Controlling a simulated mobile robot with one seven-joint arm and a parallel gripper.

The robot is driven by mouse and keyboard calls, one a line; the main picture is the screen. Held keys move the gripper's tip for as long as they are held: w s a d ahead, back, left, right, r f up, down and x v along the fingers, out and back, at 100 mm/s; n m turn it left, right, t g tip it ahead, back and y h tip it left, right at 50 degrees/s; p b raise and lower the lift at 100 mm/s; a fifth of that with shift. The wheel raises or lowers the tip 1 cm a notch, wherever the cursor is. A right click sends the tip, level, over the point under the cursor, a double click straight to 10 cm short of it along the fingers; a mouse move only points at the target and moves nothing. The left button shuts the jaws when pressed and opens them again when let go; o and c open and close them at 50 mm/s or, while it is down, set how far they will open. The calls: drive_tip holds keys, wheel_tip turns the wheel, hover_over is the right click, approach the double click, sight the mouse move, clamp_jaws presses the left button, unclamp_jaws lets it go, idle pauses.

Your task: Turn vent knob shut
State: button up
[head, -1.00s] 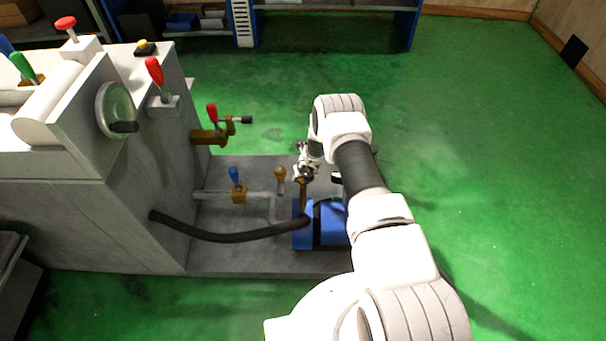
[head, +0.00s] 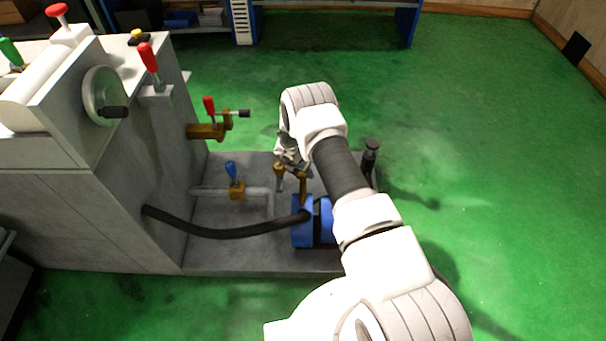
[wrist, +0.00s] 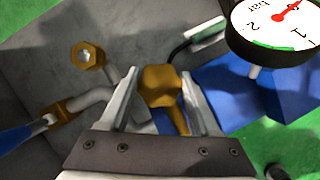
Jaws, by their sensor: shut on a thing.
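A brass faceted knob (wrist: 160,86) on a brass stem stands between the two fingers of my gripper (wrist: 159,76) in the wrist view. The fingers are shut on it, one on each side. It appears to be the vent knob. In the head view my gripper (head: 293,158) is low over the blue pump unit (head: 303,232). The brass stem (head: 303,187) shows below it there, and the knob top is hidden by my gripper.
Left of the knob stands a brass fitting (wrist: 87,56) on a grey pipe. A blue-handled valve (head: 232,173) is further left. A round gauge (wrist: 278,22) is close at upper right in the wrist view. A black hose (head: 225,232) runs to the pump. Green floor lies right.

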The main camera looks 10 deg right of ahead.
drive_tip(key=shift+f+m, duration=0.1)
drive_tip(key=shift+m, duration=0.5)
drive_tip(key=shift+g, duration=0.3)
drive_tip(key=o, duration=1.4)
drive_tip(key=shift+s+a+r, duration=0.1)
drive_tip(key=shift+a+r, duration=0.05)
drive_tip(key=shift+r, duration=0.4)
drive_tip(key=p+v, duration=0.6)
drive_tip(key=v, duration=1)
drive_tip(key=shift+s+a+r, duration=0.1)
drive_tip(key=shift+s+a, duration=0.05)
drive_tip(key=shift+a, duration=0.1)
